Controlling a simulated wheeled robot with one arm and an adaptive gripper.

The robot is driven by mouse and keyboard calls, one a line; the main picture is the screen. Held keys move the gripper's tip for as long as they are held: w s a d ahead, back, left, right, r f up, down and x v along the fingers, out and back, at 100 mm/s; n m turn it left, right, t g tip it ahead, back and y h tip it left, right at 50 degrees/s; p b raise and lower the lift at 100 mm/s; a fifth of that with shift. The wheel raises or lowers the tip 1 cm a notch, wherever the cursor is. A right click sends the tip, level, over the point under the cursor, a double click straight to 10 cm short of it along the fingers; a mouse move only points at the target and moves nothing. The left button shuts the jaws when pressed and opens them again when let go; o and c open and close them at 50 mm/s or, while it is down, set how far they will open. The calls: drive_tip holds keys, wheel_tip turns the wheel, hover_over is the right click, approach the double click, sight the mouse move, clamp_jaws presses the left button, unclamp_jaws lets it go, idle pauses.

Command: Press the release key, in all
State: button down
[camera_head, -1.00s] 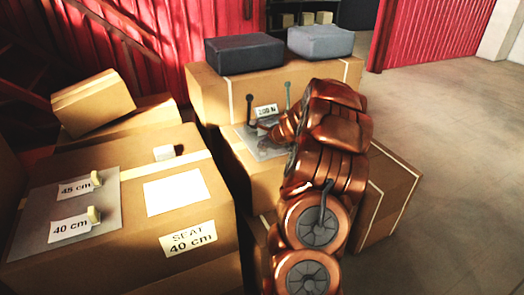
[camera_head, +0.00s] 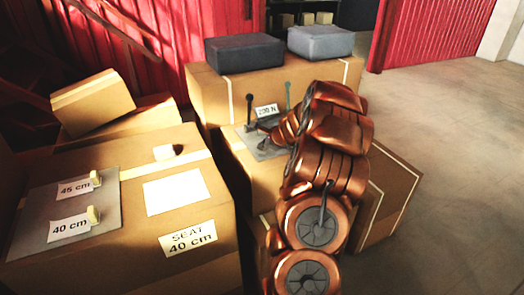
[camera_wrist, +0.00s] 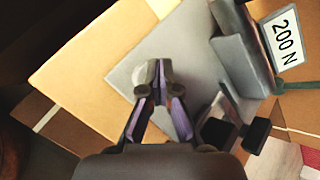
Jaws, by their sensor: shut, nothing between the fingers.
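My gripper (camera_wrist: 158,72) is shut and empty, its fingertips together over a grey plate (camera_wrist: 125,57). A pale round piece (camera_wrist: 139,76) on this plate shows partly behind the fingertips; it may be the release key, and I cannot tell whether they touch. In the head view, my gripper (camera_head: 262,143) is small and dark over the plate (camera_head: 243,136), below the "200 N" label (camera_head: 267,110). The round piece cannot be made out there.
A large carton (camera_head: 120,255) marked "SEAT 40 cm" stands left, bearing a grey panel (camera_head: 30,230) with "45 cm" and "40 cm" labels and cream tabs. A dark cushion-like block (camera_head: 244,53) and a grey one (camera_head: 320,42) lie on the rear carton. Floor (camera_head: 450,120) is clear at right.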

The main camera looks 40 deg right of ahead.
drive_tip(key=shift+f, duration=0.2)
drive_tip(key=shift+r, duration=0.1)
idle(0.4)
drive_tip(key=shift+r+p, duration=0.95)
drive_tip(key=shift+p, duration=0.1)
wheel_tip(320, 180, up, 5)
drive_tip(key=p, duration=0.5)
drive_tip(key=shift+r, duration=0.1)
idle(0.6)
